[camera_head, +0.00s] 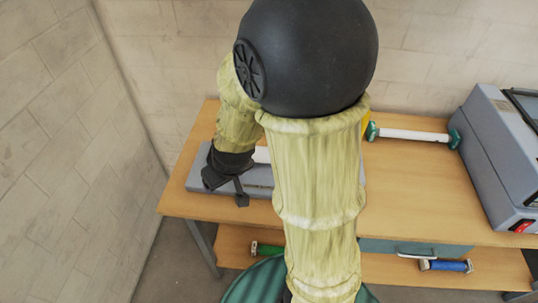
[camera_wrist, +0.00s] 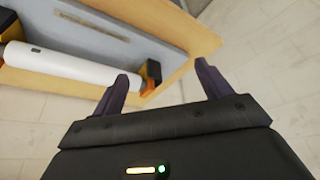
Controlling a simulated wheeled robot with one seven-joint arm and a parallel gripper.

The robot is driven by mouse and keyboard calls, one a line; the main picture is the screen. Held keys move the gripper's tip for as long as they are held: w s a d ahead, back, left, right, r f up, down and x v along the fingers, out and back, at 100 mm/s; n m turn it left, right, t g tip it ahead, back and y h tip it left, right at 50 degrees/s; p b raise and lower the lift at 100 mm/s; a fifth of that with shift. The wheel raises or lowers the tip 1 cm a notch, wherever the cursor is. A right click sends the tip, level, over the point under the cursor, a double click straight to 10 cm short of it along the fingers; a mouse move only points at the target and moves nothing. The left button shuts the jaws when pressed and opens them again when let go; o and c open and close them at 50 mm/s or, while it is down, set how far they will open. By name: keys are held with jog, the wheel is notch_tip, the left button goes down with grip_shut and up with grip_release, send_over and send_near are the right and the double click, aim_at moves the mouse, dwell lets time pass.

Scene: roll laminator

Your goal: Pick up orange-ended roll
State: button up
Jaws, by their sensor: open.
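The orange-ended roll (camera_wrist: 72,66) is a white cylinder lying along the grey base (camera_wrist: 120,37) in the wrist view. Its near end cap (camera_wrist: 150,74) is orange and black. In the head view a short white part of the roll (camera_head: 262,155) shows on the grey base (camera_head: 197,181); my arm hides most of it. My gripper (camera_head: 226,189) is open and points down at the left end of the base. In the wrist view the end cap appears between the open fingers (camera_wrist: 163,74), with nothing gripped. I cannot tell the height gap.
A green-ended white roll (camera_head: 412,135) lies at the back of the wooden table (camera_head: 410,185). A grey machine (camera_head: 492,150) stands at the right. A blue roll (camera_head: 445,265) and a green-ended item (camera_head: 264,248) lie on the lower shelf (camera_head: 490,265). A wall is behind.

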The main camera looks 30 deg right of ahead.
jog(key=w+d+f+n+t+h, duration=0.1)
jog(key=w+f+n+t+h, duration=0.1)
jog(key=w+f+n+h, duration=0.35)
jog(key=d+h, duration=0.1)
jog(key=d+r+n+h, duration=0.1)
jog(key=h, duration=0.1)
jog(key=d+h, duration=0.1)
jog(key=h, duration=0.1)
jog(key=shift+d+r+g+h, duration=0.25)
jog(key=shift+d+g, duration=0.1)
jog(key=shift+g, duration=0.05)
jog(key=x, duration=1.2)
jog(key=shift+w+d+f, duration=0.1)
jog(key=shift+f, duration=0.05)
